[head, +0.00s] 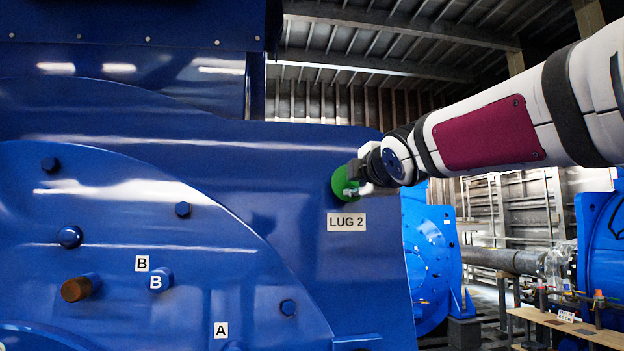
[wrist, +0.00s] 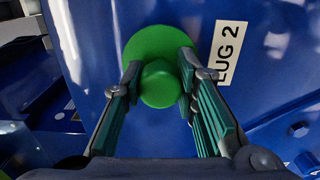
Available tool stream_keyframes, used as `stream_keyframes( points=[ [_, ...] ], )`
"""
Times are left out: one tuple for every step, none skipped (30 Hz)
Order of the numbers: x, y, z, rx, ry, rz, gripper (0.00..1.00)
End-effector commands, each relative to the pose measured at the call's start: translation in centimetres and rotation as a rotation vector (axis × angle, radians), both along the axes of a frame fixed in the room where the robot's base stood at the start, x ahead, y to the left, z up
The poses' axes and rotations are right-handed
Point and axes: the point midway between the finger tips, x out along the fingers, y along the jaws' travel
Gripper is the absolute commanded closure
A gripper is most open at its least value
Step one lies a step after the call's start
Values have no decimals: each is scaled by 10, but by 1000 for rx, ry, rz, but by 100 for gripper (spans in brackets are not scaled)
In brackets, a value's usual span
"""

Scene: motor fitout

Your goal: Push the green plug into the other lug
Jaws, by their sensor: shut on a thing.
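The green plug (head: 342,182) is at the blue motor housing, just above the white LUG 2 label (head: 346,222). In the wrist view the plug (wrist: 158,85) shows a wide round flange with a knob in front. My gripper (head: 354,186) has its fingers on both sides of the knob, and in the wrist view the gripper (wrist: 158,88) is shut on it. The flange looks close to or against the blue surface; whether it is fully seated I cannot tell. The lug opening is hidden behind the plug.
The large blue motor housing (head: 160,120) fills the left, with bolts, a brown-ended stub (head: 80,288) and labels A and B. A wooden bench (head: 570,326) with small items stands at the lower right.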

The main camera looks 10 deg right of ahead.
Motion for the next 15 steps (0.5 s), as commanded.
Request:
stream_keyframes(
  points=[
    [1, 0, 1, 0, -1, 0, 100],
    [2, 0, 1, 0, -1, 0, 100],
    [2, 0, 1, 0, -2, 0, 100],
    [3, 0, 1, 0, -2, 0, 100],
    [4, 0, 1, 0, -2, 0, 100],
    [4, 0, 1, 0, -2, 0, 100],
    [5, 0, 1, 0, -2, 0, 100],
    [6, 0, 1, 0, -2, 0, 100],
    [7, 0, 1, 0, -2, 0, 100],
    [7, 0, 1, 0, -2, 0, 100],
    [8, 0, 1, 0, -2, 0, 100],
    [9, 0, 1, 0, -1, 0, 100],
    [10, 0, 1, 0, -1, 0, 100],
    [10, 0, 1, 0, -1, 0, 100],
    [11, 0, 1, 0, -1, 0, 100]
  ],
)
